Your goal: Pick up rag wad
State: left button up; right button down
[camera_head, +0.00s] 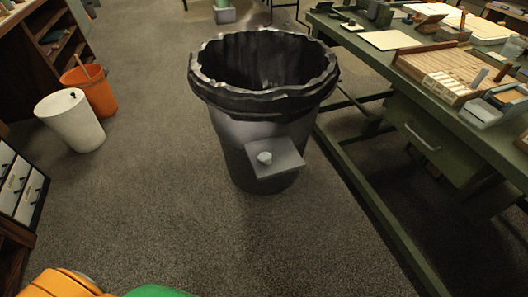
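A small whitish lump (264,157) sits on a flat grey square surface (287,166) in front of the bin, in the middle of the head view. It may be the rag wad, but it is too small to tell it from a knob. Neither of my grippers shows in this view.
A large bin with a black liner (262,103) stands mid-floor. A green workbench (345,40) with trays and tools runs along the right. A white bucket (70,125) and an orange bucket (95,95) stand at left. The carpet in front is clear.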

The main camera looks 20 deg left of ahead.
aim_at(265, 157)
jog(key=i+l+u, duration=0.3)
jog(key=u, duration=0.15)
jog(key=i+l+u, duration=0.2)
jog(key=l+u, duration=0.3)
